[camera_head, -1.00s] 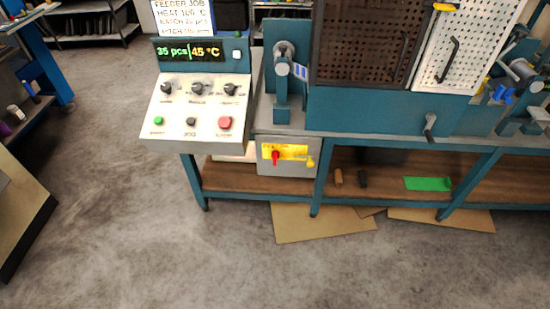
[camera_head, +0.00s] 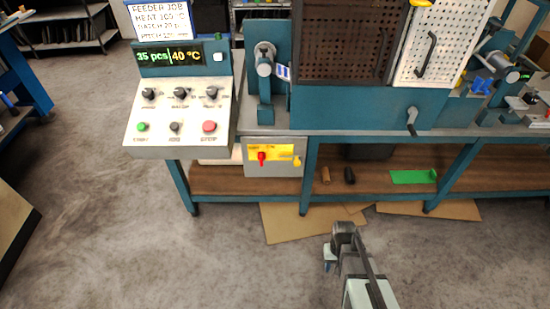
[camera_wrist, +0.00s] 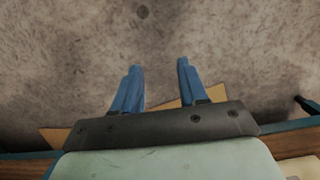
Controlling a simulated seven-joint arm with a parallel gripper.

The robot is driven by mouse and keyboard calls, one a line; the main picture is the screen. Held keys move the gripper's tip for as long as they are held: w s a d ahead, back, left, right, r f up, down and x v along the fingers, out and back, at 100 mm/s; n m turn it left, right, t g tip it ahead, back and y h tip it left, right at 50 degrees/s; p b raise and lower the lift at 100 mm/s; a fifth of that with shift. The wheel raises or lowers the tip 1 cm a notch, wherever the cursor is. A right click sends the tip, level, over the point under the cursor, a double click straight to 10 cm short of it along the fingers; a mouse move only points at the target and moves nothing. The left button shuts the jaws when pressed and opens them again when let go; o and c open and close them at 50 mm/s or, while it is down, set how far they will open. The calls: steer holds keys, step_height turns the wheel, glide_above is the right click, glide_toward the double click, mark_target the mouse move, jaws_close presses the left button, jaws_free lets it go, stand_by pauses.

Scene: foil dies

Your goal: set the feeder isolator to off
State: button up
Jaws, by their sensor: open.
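The feeder isolator is a grey box (camera_head: 273,170) with a yellow plate, mounted under the bench at the left end of the lower bay. Its red handle (camera_head: 262,159) sits at the left part of the plate; its exact setting is too small to read. A small yellow piece (camera_head: 297,161) hangs at the plate's right edge. My gripper shows at the bottom of the head view, in front of the bench, below and right of the isolator and apart from it. In the wrist view my gripper (camera_wrist: 158,75) has its two blue fingers spread, with only floor between them.
The control panel (camera_head: 180,117) with knobs and buttons stands left above the isolator; its display (camera_head: 170,56) reads 35 pcs and 40 °C. The lower shelf (camera_head: 400,178) holds small items and a green sheet (camera_head: 412,177). Cardboard (camera_head: 300,222) lies on the floor. The floor in front is open.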

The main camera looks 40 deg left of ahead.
steer(key=w+a+r+n+t+y, duration=0.1)
steer(key=a+r, duration=0.2)
steer(key=a, duration=0.7)
steer(key=w+a+r+n+t, duration=0.1)
steer(key=a+r, duration=0.3)
steer(key=a, duration=0.5)
steer(key=m+t+y, duration=0.1)
steer(key=t+y, duration=0.2)
steer(key=y, duration=0.1)
glide_toward(261, 156)
steer(key=x, duration=1.2)
steer(key=shift+w+a+f, duration=0.15)
steer(key=shift+w+f, duration=0.05)
steer(key=shift+f, duration=0.1)
steer(key=shift+c, duration=0.4)
jaws_close()
